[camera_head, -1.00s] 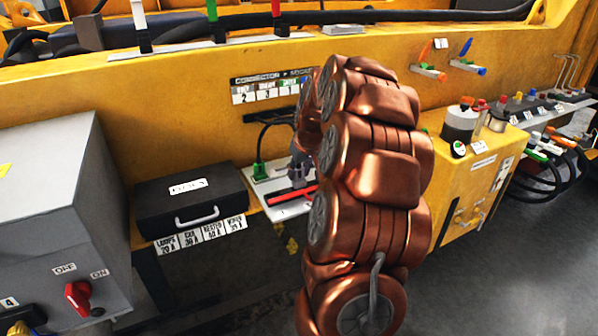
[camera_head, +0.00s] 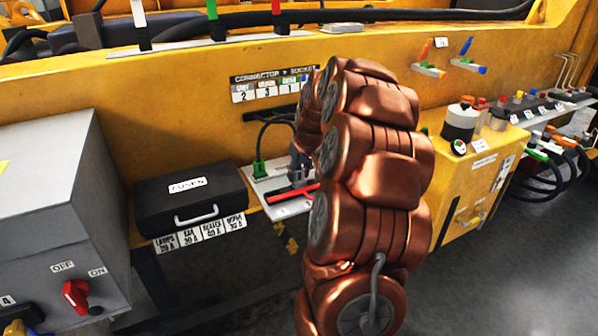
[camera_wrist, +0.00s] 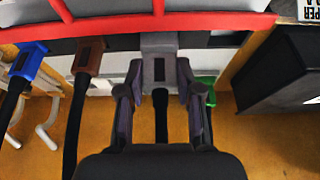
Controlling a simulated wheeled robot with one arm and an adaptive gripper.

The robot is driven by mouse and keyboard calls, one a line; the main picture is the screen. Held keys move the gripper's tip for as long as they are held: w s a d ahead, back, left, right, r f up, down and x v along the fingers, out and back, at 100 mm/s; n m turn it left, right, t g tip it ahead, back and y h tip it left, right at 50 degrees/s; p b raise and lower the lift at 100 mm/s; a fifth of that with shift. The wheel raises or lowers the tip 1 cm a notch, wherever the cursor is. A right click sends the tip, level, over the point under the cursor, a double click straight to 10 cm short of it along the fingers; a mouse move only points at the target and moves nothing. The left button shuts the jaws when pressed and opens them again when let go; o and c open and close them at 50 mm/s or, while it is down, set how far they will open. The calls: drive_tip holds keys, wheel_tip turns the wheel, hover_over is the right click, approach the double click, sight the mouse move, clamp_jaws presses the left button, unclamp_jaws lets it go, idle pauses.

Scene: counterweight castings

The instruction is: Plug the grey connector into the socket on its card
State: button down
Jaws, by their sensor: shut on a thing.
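The grey connector (camera_wrist: 160,70) is held between the two fingers of my gripper (camera_wrist: 160,92) in the wrist view. Its black cable runs back between the fingers. Its front end meets the strip at the lower edge of a red bar (camera_wrist: 150,22); whether it is in a socket, I cannot tell. In the head view my gripper (camera_head: 299,168) is over the white plate (camera_head: 285,210) by the red bar (camera_head: 290,195), partly hidden by my arm. The connector-to-socket card (camera_head: 270,90) hangs on the yellow wall; the digits 2, 3 and 1 show, the rest is covered.
A brown connector (camera_wrist: 88,57) and a blue connector (camera_wrist: 30,60) sit left of the grey one. A green connector (camera_wrist: 208,90) is partly hidden at right. A black fuse case (camera_head: 190,205) and a grey switch cabinet (camera_head: 60,200) stand left of the plate.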

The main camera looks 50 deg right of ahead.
drive_tip(key=shift+f+b, duration=0.6)
drive_tip(key=shift+f, duration=0.4)
drive_tip(key=c, duration=0.7)
unclamp_jaws()
drive_tip(key=shift+r, duration=0.1)
drive_tip(key=v, duration=1.2)
drive_tip(key=shift+w+a, duration=0.1)
drive_tip(key=shift+a, duration=0.05)
